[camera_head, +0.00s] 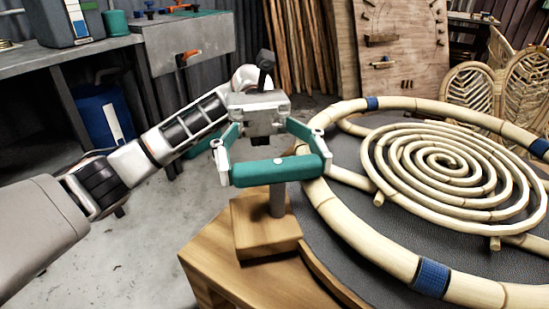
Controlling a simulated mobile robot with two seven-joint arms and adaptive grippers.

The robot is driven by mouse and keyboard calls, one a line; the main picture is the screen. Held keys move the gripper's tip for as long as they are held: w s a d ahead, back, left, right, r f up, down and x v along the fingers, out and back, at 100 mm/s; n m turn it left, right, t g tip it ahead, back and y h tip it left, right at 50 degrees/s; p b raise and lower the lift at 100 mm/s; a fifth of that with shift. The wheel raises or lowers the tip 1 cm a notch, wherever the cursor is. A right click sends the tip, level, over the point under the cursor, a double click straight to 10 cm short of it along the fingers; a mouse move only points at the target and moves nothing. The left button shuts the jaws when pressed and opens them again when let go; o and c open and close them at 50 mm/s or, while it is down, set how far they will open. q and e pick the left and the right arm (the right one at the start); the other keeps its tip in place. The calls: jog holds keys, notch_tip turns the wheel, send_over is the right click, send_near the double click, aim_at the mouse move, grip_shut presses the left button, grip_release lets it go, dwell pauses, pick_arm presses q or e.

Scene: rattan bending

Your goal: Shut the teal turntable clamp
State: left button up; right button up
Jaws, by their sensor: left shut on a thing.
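The teal turntable clamp (272,173) shows at the picture's centre as a teal bar on a short metal post. The post rises from a wooden block (265,226) at the left edge of the round dark turntable (345,228). My left gripper (271,158) reaches in from the left. Its two fingers are spread to the two ends of the teal bar and are shut on it. The gripper hides part of what lies behind the bar. I cannot tell from this view how far the clamp is closed. My right gripper is not in view.
A rattan ring (352,219) with blue bands and a rattan spiral (455,165) lie on the turntable to the right. A grey workbench (110,44) stands at the back left, with a blue bin (98,115) below. Rattan chairs (467,88) stand at the back right.

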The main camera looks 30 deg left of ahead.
pick_arm(q)
jog(key=shift+r, duration=0.1)
jog(key=o, duration=1.1)
jog(key=shift+d, duration=0.1)
jog(key=v, duration=0.7)
jog(key=shift+a, duration=0.2)
jog(key=shift+w, duration=0.15)
